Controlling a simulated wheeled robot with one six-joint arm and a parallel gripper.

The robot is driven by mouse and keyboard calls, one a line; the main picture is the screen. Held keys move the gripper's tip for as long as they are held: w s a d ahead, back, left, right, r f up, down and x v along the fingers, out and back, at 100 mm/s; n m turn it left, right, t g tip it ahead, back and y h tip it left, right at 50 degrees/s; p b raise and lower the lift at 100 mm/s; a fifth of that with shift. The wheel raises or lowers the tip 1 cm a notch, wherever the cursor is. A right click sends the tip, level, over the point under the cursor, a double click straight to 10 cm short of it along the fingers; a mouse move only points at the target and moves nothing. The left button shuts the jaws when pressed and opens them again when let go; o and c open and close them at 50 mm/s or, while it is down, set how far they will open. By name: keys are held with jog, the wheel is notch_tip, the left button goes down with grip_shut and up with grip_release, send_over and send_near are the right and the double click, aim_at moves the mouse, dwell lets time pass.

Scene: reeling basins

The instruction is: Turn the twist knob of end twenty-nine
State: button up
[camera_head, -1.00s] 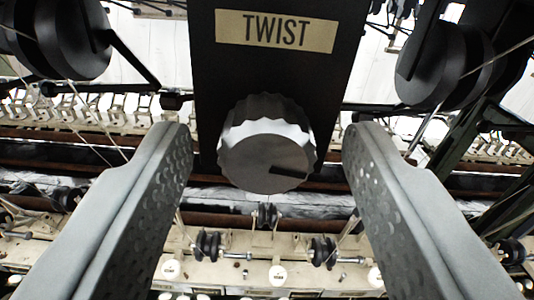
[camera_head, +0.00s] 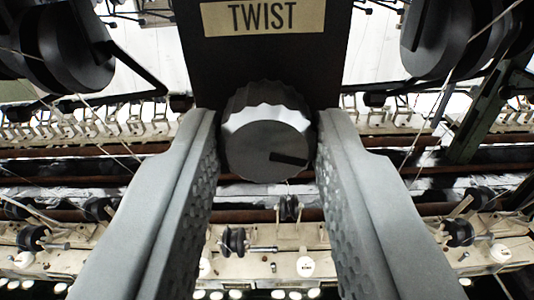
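The twist knob (camera_head: 262,146) is a ribbed silver dial with a dark pointer mark toward its lower right. It sits on a black panel (camera_head: 265,65) under a cream label (camera_head: 263,16) that reads TWIST. My gripper (camera_head: 267,128) has one grey finger on each side of the knob. The panel shows no end number in this view.
Dark round rollers (camera_head: 68,45) with threads flank the panel at upper left and upper right (camera_head: 437,38). Below is a cream machine rail (camera_head: 150,240) with small black spools (camera_head: 232,240) and white buttons. Reddish-brown bars run across behind.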

jog(key=o, duration=0.4)
jog(key=shift+o, duration=0.2)
jog(key=s, duration=1.7)
jog(key=shift+s, duration=0.25)
